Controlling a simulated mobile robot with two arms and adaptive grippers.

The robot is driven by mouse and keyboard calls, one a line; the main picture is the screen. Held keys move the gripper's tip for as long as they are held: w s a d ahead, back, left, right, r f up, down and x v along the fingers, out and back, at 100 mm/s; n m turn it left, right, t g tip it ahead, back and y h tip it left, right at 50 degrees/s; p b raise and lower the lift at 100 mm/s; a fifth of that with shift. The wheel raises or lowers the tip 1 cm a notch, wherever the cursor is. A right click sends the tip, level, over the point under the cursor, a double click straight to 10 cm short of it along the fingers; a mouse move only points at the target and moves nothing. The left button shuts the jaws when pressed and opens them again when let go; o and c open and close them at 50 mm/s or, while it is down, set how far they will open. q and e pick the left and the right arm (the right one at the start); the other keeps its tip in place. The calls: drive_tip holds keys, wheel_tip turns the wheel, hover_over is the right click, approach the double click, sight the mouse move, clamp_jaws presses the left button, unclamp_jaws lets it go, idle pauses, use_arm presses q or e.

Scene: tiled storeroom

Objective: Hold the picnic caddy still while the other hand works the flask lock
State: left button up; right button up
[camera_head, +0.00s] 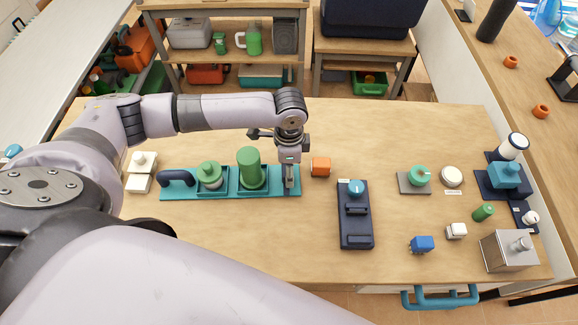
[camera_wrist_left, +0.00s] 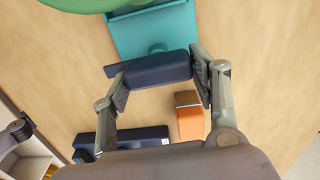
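The picnic caddy (camera_head: 226,194) is a long teal tray at the left middle of the table. A dark navy handle (camera_head: 178,178) is at its left end. A tall green flask (camera_head: 249,166) and a shorter green jar (camera_head: 209,174) stand upright in its sections. My left gripper (camera_head: 289,185) points down at the caddy's right end. In the left wrist view its fingers (camera_wrist_left: 160,88) flank a navy grip bar (camera_wrist_left: 158,71) joined to the teal tray (camera_wrist_left: 155,30), with the pads against its two ends. No flask lock can be made out. My right gripper is not in view.
An orange block (camera_head: 320,167) stands close right of my left gripper. A navy device (camera_head: 355,228) with a teal knob lies further right. Small blocks, a grey box (camera_head: 508,251) and teal-navy fixtures (camera_head: 505,178) fill the right side. The table's back middle is clear.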

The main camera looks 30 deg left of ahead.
use_arm(q)
drive_tip(key=o, duration=0.4)
wheel_tip(320, 180, up, 12)
idle(0.7)
